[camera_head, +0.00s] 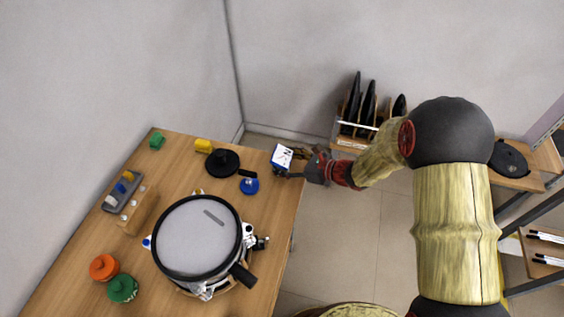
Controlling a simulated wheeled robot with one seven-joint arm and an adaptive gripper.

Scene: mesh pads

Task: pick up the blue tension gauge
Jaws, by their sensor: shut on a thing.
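The blue tension gauge (281,157) looks like a small blue box with a white marked face. It is at the right edge of the wooden table in the head view. My gripper (290,162) reaches in from the right and is shut on it. The fingers hide part of the gauge's right side. I cannot tell whether the gauge touches the table or is held just above it.
A large round mesh screen (198,238) fills the table's middle. Orange (103,267) and green (122,289) jars stand front left. A rack (362,115) stands beyond the table.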

